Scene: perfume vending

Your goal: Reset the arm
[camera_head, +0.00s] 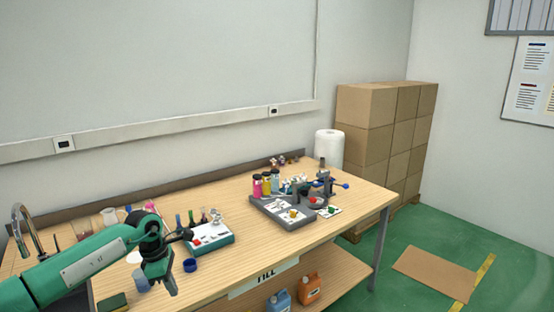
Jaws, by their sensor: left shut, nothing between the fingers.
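My left arm (85,258) is green and comes in from the lower left. My left gripper (172,291) is dark, points down over the front edge of the wooden table, and is shut with nothing in it. Its fingertips are small and dark in the head view. My right arm and right gripper do not show.
The wooden table (330,228) holds a white and teal device (209,238), a blue cap (190,265), a grey station (285,212) with coloured bottles, and a paper roll (329,148). Orange (309,288) and blue (279,300) jugs stand below. Cardboard boxes (366,105) are stacked behind.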

